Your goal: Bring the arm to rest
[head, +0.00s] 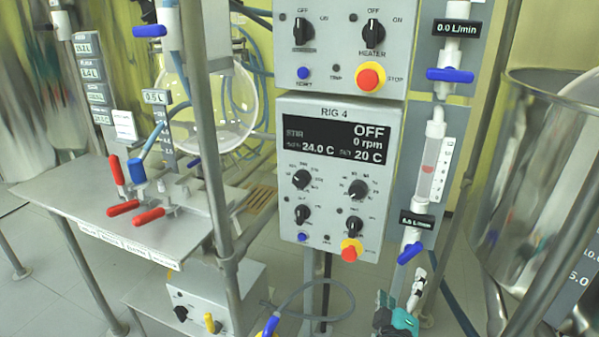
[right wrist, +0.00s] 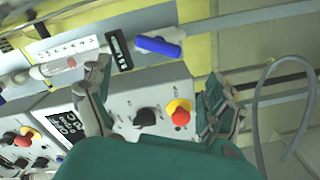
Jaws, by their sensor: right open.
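My right gripper (head: 400,305) is at the bottom of the head view, right of centre, below the lower blue valve handle (head: 410,253). Its two fingers stand apart with nothing held between them. In the right wrist view the open fingers (right wrist: 158,72) frame part of the control panel, with a black knob (right wrist: 146,117), a red stop button on a yellow collar (right wrist: 180,115) and the blue handle (right wrist: 158,46). I cannot tell whether a finger touches anything. My left gripper is not in view.
The RIG 4 control box (head: 337,170) shows OFF, 0 rpm and 24.0 C. A flowmeter tube (head: 433,160) stands beside it. A large steel vessel (head: 540,190) is at right. A metal bench (head: 110,205) with red handles is at left. A loose hose (head: 325,285) hangs below the box.

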